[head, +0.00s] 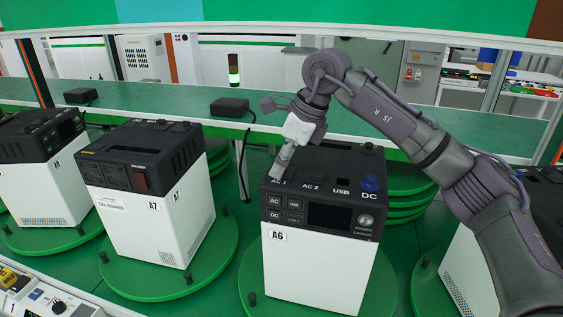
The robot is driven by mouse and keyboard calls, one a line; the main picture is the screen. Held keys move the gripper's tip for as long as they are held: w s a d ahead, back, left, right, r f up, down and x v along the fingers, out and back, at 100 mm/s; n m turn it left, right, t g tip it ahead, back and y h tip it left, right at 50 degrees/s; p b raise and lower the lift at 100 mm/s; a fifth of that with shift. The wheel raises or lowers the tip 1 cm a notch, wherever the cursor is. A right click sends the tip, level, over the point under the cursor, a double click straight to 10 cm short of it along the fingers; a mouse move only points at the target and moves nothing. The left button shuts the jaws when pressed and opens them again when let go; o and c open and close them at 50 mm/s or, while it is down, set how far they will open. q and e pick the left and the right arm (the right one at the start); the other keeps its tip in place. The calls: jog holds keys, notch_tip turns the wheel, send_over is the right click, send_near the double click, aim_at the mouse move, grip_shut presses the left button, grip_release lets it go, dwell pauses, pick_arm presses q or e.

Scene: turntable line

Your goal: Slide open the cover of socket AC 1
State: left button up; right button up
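The power unit marked A6 (318,275) stands upright on a green turntable, with a white body and a black top. Its top edge carries the labels AC 1 (279,182), AC 2, USB and DC. My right gripper (278,172) points down at the top of the unit, just behind the AC 1 label. Its fingers show as one narrow grey shape, so I cannot tell whether they are open or shut, or whether they touch the cover. The AC 1 socket and its cover are hidden behind the fingers. My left gripper is not in view.
Black adapters (230,107) sit on the green shelf (160,122) behind. My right arm covers the right side.

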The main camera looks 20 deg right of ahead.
grip_shut()
jog(key=shift+w+d+r, duration=0.1)
jog(key=shift+w+d, duration=0.05)
jog(key=shift+w, duration=0.1)
jog(key=w+d+p, duration=0.1)
jog(key=w, duration=0.1)
jog(key=w+d+p, duration=0.1)
jog(key=w+d, duration=0.1)
jog(key=shift+w, duration=0.15)
jog(key=shift+o, duration=1.5)
grip_release()
jog(key=shift+w, duration=0.1)
